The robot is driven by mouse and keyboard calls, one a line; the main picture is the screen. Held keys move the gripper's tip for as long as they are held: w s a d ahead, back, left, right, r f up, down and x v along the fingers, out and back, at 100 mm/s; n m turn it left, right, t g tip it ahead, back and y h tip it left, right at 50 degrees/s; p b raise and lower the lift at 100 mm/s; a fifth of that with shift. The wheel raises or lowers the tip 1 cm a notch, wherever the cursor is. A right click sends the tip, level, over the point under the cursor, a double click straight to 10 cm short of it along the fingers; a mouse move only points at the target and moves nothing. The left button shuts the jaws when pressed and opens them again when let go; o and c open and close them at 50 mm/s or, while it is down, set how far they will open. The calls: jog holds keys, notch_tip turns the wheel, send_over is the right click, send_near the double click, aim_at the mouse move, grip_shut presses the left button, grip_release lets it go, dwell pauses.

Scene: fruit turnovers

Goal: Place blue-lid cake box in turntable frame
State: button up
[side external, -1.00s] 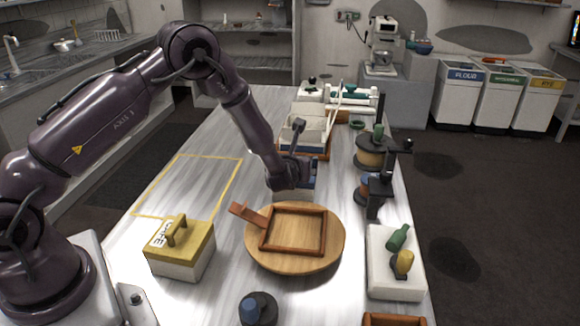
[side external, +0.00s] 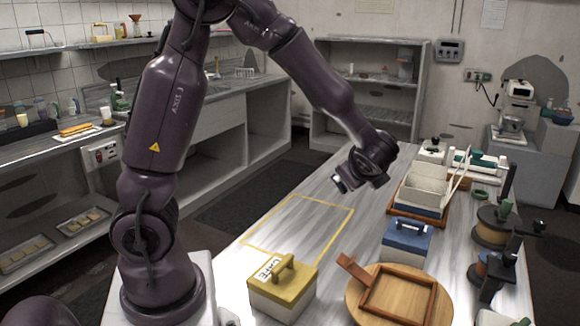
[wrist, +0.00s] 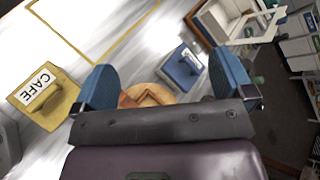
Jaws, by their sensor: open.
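The blue-lid cake box (side external: 407,241) stands on the table just behind the round wooden turntable (side external: 357,299), with its handle on top. It also shows in the wrist view (wrist: 181,69), beyond the fingers. The turntable carries a square brown frame (side external: 432,302), which is empty, with a sloped wooden piece at its left corner. My gripper (side external: 340,185) is raised above the table, behind and left of the blue-lid box and apart from it. In the wrist view its two blue fingers (wrist: 168,88) are wide apart with nothing held between them.
A yellow-lid box labelled CAFE (side external: 283,289) stands left of the turntable. A yellow outlined rectangle (side external: 299,224) on the table is empty. A white open box on a wooden tray (side external: 418,213) stands behind the blue-lid box. Dark spool stands (side external: 493,228) line the right side.

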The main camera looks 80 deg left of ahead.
jog(key=s+d+r+n+g+h, duration=0.1)
jog(key=s+d+r+n+h, duration=0.2)
jog(key=s+n, duration=0.5)
notch_tip(320, 180, up, 2)
jog(key=shift+s+d+r+h, duration=0.2)
jog(key=shift+s+h, duration=0.4)
jog(key=shift+s, duration=0.65)
jog(key=s+d+n+h, duration=0.2)
jog(key=s+d+r+n+t+h, duration=0.1)
jog(key=s+d+n+h, duration=0.1)
jog(key=s+d, duration=0.1)
jog(key=s+d+r+n+t+h, duration=0.1)
jog(key=s+d+n+h, duration=0.1)
jog(key=shift+s+d+r, duration=0.15)
jog(key=shift+d+r, duration=0.05)
jog(key=shift+d, duration=0.15)
jog(key=shift+c, duration=0.7)
jog(key=shift+s+d+r+t, duration=0.1)
jog(key=shift+s+d+t, duration=0.05)
jog(key=shift+d+t, duration=0.15)
jog(key=c, duration=0.9)
jog(key=shift+o, duration=0.2)
